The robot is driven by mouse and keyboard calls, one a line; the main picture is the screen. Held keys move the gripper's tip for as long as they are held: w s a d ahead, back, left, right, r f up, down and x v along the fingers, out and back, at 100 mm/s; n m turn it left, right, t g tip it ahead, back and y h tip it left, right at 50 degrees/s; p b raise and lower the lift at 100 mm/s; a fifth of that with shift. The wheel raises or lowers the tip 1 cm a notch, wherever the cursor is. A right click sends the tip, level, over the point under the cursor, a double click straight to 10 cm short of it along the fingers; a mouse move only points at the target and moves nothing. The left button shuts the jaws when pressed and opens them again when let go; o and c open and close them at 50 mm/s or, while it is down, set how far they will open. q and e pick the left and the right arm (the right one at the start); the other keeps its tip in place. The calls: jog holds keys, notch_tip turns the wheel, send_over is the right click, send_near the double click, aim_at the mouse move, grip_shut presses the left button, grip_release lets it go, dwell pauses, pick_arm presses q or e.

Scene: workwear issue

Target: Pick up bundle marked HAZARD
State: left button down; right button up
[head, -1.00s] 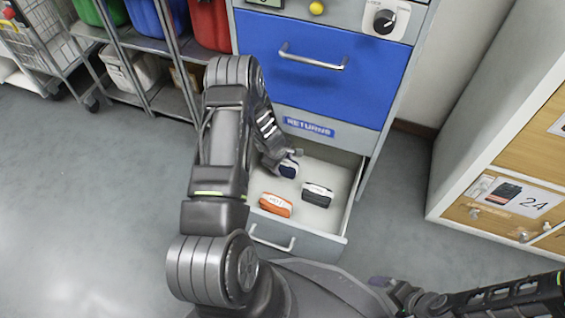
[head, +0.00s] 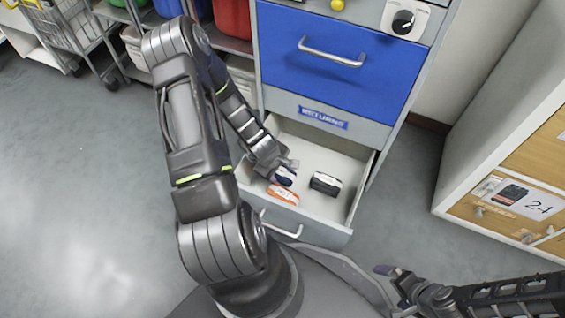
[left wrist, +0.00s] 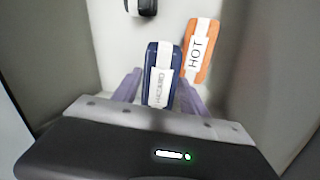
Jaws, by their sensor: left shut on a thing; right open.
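The navy blue bundle (head: 284,177) has a white band that reads HAZARD in the left wrist view (left wrist: 158,75). My left gripper (left wrist: 160,88) is shut on it, one finger on each side; the gripper also shows in the head view (head: 282,168), over the open drawer. Whether the bundle is clear of the drawer floor I cannot tell. An orange bundle (head: 283,195) lies close beside it, and its band reads HOT in the left wrist view (left wrist: 197,52). A black bundle (head: 325,184) lies to the right. My right gripper (head: 393,284) is open at the lower right.
A shelf with coloured bins stands behind left. A wooden-fronted locker (head: 520,200) stands at right. Floor is clear at left.

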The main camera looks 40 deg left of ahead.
pick_arm(q)
jog(key=shift+s+d+r, duration=0.1)
jog(key=shift+s+r, duration=0.05)
jog(key=shift+s, duration=0.1)
dwell(0.6)
